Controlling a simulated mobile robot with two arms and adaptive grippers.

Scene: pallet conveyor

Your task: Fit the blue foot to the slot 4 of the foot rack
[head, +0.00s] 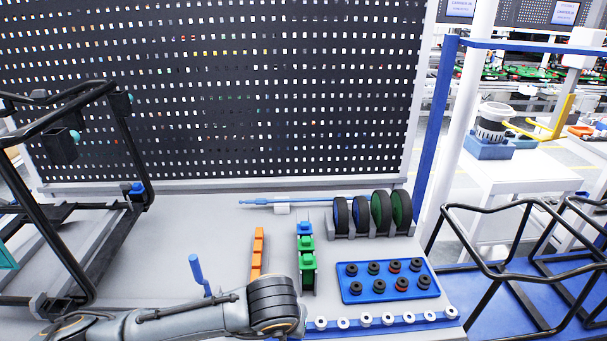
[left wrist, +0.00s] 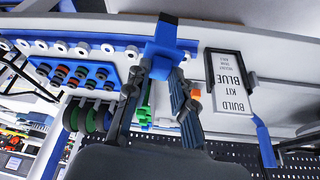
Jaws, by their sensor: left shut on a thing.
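My left gripper (left wrist: 160,68) is shut on a blue foot (left wrist: 166,36) in the left wrist view; the foot sticks out past the fingertips. In the head view my forearm and wrist hide the fingers and the held foot. A narrow upright rack (head: 307,279), apparently the foot rack, stands just beyond my wrist. It carries a blue piece (head: 305,229) at the far end and green pieces (head: 307,261) nearer. Its green part also shows between my fingers in the left wrist view (left wrist: 144,114). Slot numbers are not readable. My right gripper is not in view.
An orange strip (head: 258,250) lies left of the rack. A blue tray (head: 350,291) with dark rings and a rail with white rings (head: 409,318) lie right and in front. Wheels (head: 381,211) stand behind.

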